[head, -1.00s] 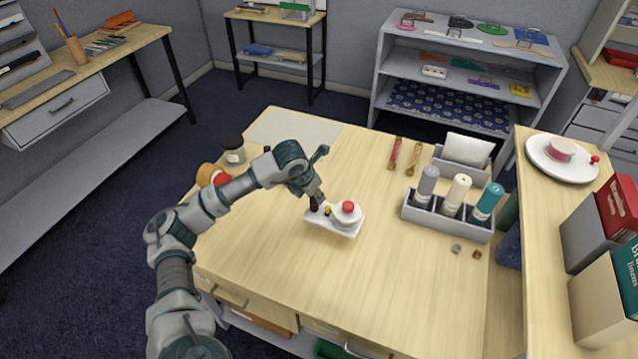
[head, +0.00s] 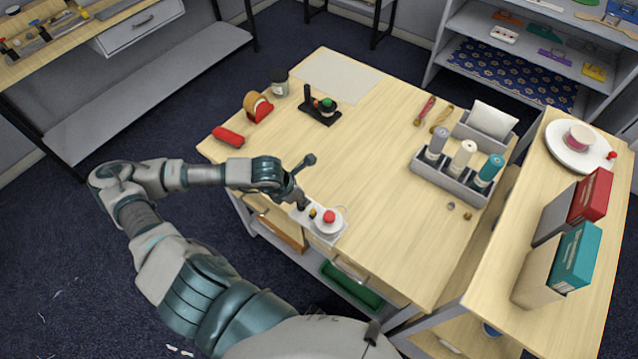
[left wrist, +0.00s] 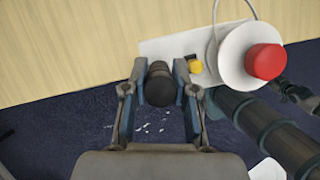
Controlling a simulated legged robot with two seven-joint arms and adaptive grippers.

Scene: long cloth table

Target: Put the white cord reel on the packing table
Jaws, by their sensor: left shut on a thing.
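The white cord reel (head: 335,228) is a white plate with a round drum, a red knob and a small yellow button. It is at the table's front edge in the head view. In the left wrist view the reel (left wrist: 232,62) lies partly across the line between wood and dark floor. My left gripper (head: 303,203) is shut on the reel's dark upright grip. The left wrist view shows the two fingers (left wrist: 160,88) on either side of this black grip. I cannot tell whether the plate touches the wood. My right gripper does not show.
The wooden table (head: 380,190) has a clear middle. A grey bottle holder (head: 450,187) stands at right, a black stand (head: 320,112), red-orange item (head: 257,107) and red roll (head: 228,136) at left. A side table (head: 500,270) holds boxes and a white plate (head: 560,158).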

